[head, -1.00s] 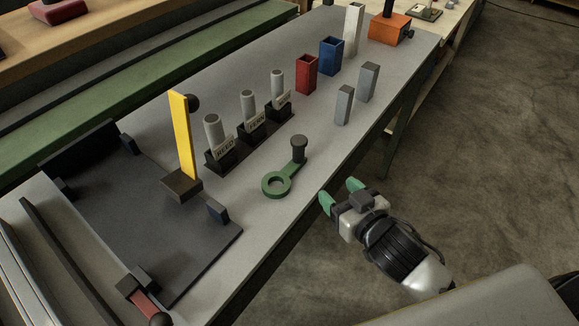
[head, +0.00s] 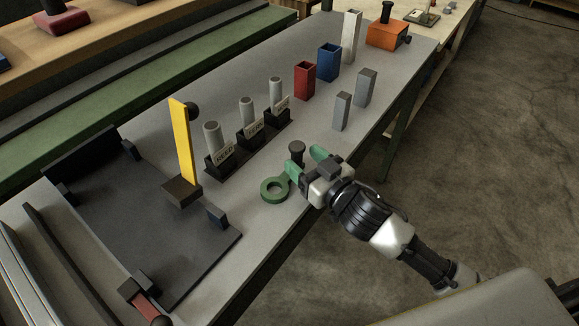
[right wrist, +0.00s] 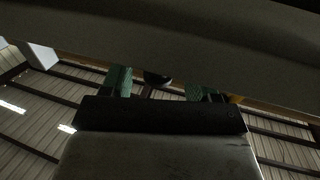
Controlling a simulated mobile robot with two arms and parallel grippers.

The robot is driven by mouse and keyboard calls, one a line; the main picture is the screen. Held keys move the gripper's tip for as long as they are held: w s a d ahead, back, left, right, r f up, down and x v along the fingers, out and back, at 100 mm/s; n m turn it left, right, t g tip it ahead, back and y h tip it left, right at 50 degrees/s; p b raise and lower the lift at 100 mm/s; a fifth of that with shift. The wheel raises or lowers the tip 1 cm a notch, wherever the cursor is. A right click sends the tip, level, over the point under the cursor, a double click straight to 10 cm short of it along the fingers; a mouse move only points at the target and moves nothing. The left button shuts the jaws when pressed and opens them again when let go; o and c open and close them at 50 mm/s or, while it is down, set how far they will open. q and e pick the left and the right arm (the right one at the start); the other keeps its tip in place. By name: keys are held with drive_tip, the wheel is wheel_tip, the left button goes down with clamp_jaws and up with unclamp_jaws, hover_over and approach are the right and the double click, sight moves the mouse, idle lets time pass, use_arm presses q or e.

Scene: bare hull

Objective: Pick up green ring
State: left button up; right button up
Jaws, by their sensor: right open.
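The green ring (head: 274,198) lies flat near the front edge of the grey table. Its short arm carries a dark upright knob (head: 297,147), partly hidden by my gripper. My right gripper (head: 307,158) is open, its green fingertips right beside the knob. In the right wrist view, a dark rounded end, apparently the knob (right wrist: 157,78), shows between the two spread fingers (right wrist: 161,86). I cannot tell whether either finger touches it. My left gripper is in neither view.
Labelled holders with grey cylinders (head: 247,107) stand behind the ring. A yellow upright bar (head: 180,140) stands to the left on a dark board (head: 120,230).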

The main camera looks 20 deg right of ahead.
drive_tip(key=x, duration=0.2)
drive_tip(key=shift+w+a, duration=0.1)
drive_tip(key=shift+w, duration=0.3)
drive_tip(key=c, duration=1)
drive_tip(key=shift+c, duration=0.2)
